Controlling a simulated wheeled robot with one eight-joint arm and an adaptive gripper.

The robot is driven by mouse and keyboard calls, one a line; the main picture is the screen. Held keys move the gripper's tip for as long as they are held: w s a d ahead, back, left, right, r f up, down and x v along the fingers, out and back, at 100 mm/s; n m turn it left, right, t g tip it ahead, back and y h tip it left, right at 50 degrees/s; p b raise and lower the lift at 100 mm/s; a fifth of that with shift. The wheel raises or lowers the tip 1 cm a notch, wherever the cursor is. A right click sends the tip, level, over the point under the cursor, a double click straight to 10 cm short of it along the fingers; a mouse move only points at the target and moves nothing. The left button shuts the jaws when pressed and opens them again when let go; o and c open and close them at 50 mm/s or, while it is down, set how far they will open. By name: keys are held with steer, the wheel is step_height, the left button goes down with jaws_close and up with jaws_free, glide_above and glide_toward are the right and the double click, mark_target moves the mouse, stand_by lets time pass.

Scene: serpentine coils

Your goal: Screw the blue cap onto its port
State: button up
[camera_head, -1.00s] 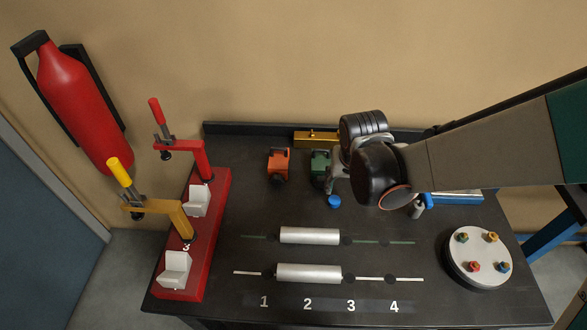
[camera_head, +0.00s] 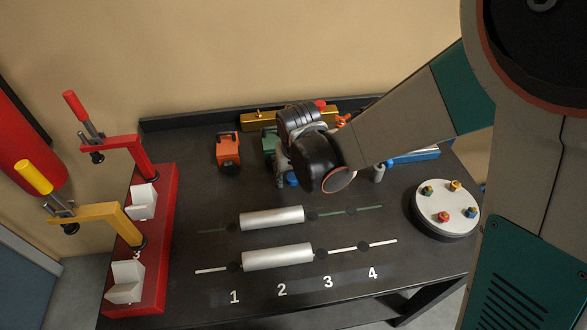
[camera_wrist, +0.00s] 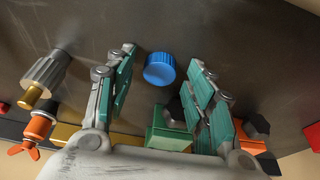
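The small round blue cap (camera_head: 293,180) sits on the dark table in front of the green block, partly hidden by my gripper in the head view. In the wrist view the blue cap (camera_wrist: 159,70) shows its ribbed side and lies between the two fingertips, with gaps on both sides. My gripper (camera_wrist: 163,60) is open, its green-padded fingers apart and empty. A white disc (camera_head: 435,205) at the right carries several coloured fittings, among them a blue one (camera_head: 466,209). I cannot tell for sure whether that is the cap's port.
The green block (camera_wrist: 170,138) is close behind the cap. An orange block (camera_head: 228,150) stands to the left, and a grey knurled piece (camera_wrist: 45,72) to the side. Two silver cylinders (camera_head: 272,218) (camera_head: 278,257) lie in front. Red and yellow clamps stand on a red base (camera_head: 155,270).

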mark_target(293, 179)
jaws_close()
steer(key=shift+r, duration=0.15)
steer(key=shift+r+p, duration=2.5)
steer(key=shift+r, duration=0.9)
steer(key=w+a+r+m+p, duration=0.1)
steer(key=w+a+r+p, duration=0.2)
steer(key=w, duration=0.9)
steer(key=w+r+m+p, duration=0.1)
steer(key=w+r+p, duration=0.35)
steer(key=w, duration=0.85)
steer(key=shift+s+a+f, duration=0.1)
steer(key=shift+s+f, duration=0.05)
steer(key=shift+f, duration=1.3)
steer(key=shift+s+a+f, duration=0.1)
steer(key=shift+f, duration=1.3)
